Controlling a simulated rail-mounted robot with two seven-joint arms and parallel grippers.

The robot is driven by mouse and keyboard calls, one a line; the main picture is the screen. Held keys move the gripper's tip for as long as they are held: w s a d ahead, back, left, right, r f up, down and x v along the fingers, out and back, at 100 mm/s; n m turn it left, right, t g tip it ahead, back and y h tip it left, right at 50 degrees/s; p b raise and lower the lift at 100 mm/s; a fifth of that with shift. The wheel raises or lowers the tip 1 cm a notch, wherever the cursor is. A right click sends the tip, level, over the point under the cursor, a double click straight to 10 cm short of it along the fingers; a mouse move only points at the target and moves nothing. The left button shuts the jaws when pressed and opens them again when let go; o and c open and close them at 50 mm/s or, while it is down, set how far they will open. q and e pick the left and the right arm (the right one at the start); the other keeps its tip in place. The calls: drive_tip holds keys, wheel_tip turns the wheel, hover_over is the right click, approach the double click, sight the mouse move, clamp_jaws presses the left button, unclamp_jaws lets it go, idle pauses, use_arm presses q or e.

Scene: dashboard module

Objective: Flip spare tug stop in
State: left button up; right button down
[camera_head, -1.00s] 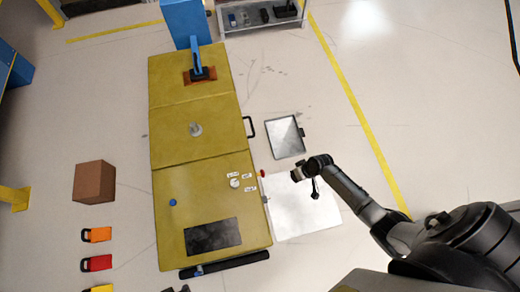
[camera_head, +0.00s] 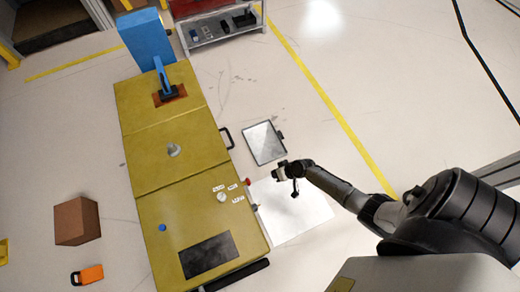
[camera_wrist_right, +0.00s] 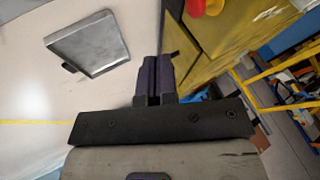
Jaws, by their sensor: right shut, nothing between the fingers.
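The long yellow tug body (camera_head: 155,150) lies left of centre in the head view. A small red knob (camera_head: 247,182), which may be its stop, sits at its right edge. The wrist view shows a red knob with yellow beside it (camera_wrist_right: 196,7), cut off by the top edge. Whether the knob is in or out cannot be told. My right gripper (camera_head: 277,173) is to the right of the knob, apart from it. In the wrist view its dark fingers (camera_wrist_right: 158,60) are shut together with nothing between them. My left gripper is not in view.
A grey tray (camera_head: 264,143) lies beyond my right gripper, and a white panel (camera_head: 305,212) lies below it. A black side handle (camera_head: 225,138) sticks out from the tug. A brown box (camera_head: 76,221) and an orange item (camera_head: 87,275) are on the floor at left.

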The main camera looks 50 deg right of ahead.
sight(247, 183)
use_arm(q)
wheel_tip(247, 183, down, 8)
drive_tip(key=b, duration=0.7)
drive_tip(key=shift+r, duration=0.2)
use_arm(e)
drive_tip(key=w+a+f, duration=0.6)
drive_tip(key=f, duration=0.1)
drive_tip(key=shift+w+a+f, duration=0.3)
drive_tip(key=shift+w+f, duration=0.1)
drive_tip(key=shift+d, duration=0.1)
